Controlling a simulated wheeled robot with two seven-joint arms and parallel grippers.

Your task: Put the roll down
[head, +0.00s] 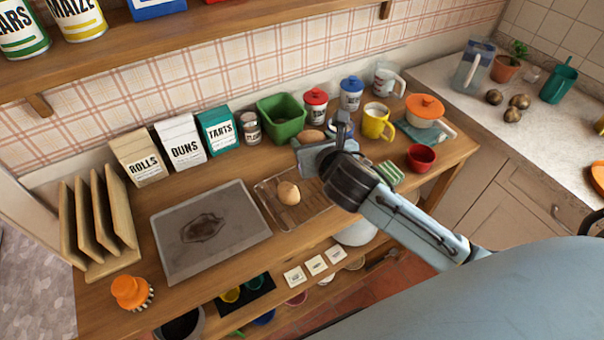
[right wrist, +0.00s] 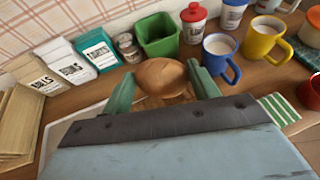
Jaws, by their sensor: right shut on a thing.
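My right gripper (head: 316,148) is shut on a round brown roll (right wrist: 160,77). In the right wrist view the roll sits between the two green fingertips. In the head view part of this roll (head: 312,136) shows just beyond the gripper, largely behind it. A second, paler roll (head: 288,193) rests on a shallow brown tray (head: 266,195), to the left of and nearer than the gripper. My wrist covers the tray's right part. Whether the held roll touches anything below is hidden. My left gripper is not in view.
A grey baking sheet (head: 178,250) lies left of the tray. Behind stand a green bin (head: 282,118), labelled packets (head: 180,137) and lidded jars (head: 351,95). A yellow mug (head: 377,122), red cup (head: 421,158) and orange-lidded pot (head: 425,108) stand right of the gripper. An orange brush (head: 130,290) lies front left.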

